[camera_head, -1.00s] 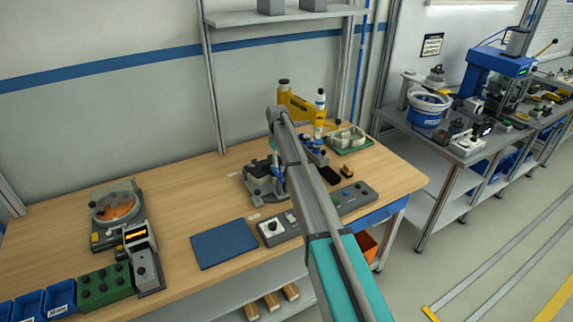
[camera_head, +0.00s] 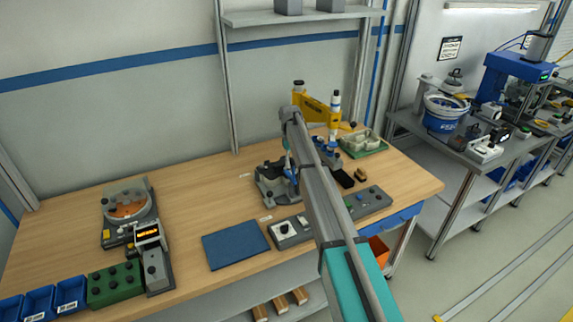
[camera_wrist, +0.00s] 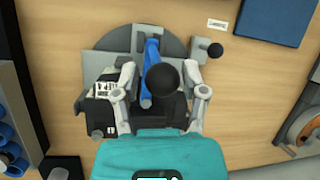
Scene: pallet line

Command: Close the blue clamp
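The blue clamp (camera_wrist: 151,68) shows in the wrist view as a blue lever with a round black knob (camera_wrist: 162,80), mounted on a dark grey fixture (camera_wrist: 120,42). The lever points towards my gripper. My gripper (camera_wrist: 160,77) is open, with one finger on each side of the lever and knob. I cannot tell whether either finger touches them. In the head view the fixture (camera_head: 268,188) stands on the wooden bench, and my arm hides much of the clamp and gripper.
A blue mat (camera_head: 236,245) and a grey control box (camera_head: 290,232) lie in front of the fixture. A yellow press (camera_head: 318,108) stands behind it. A round orange-topped device (camera_head: 127,205) is at left. Bare bench (camera_head: 205,195) lies between that device and the fixture.

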